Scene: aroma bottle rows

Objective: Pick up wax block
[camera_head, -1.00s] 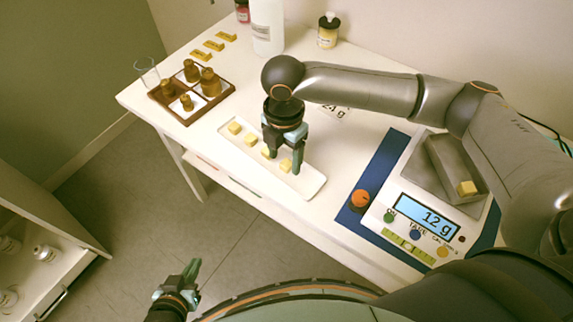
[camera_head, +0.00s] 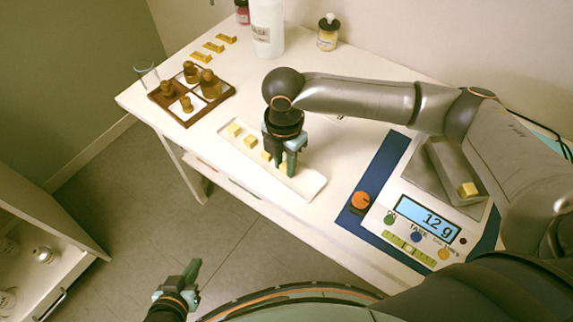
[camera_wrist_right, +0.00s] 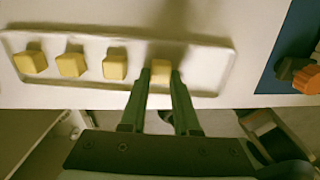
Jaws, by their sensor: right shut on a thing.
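Several yellow wax blocks stand in a row on a long white tray (camera_head: 309,188). My right gripper (camera_head: 287,168) is down at the tray's right-hand end, with its fingers around the last block (camera_wrist_right: 160,72), which shows between the fingertips in the right wrist view. The right gripper is shut on this block, which appears to be still at tray level. The other blocks in the tray (camera_head: 235,130) are clear of the fingers. Another wax block (camera_head: 468,189) sits on the scale's pan. My left gripper (camera_head: 190,279) is open and empty, low over the floor in front of the table.
A scale (camera_head: 424,219) reading 12 g stands on a blue mat (camera_head: 381,165) to the right. A brown divided tray (camera_head: 184,120) with amber bottles and a glass beaker (camera_head: 147,74) are at the left. A white bottle (camera_head: 267,28) and a jar (camera_head: 328,33) stand at the back.

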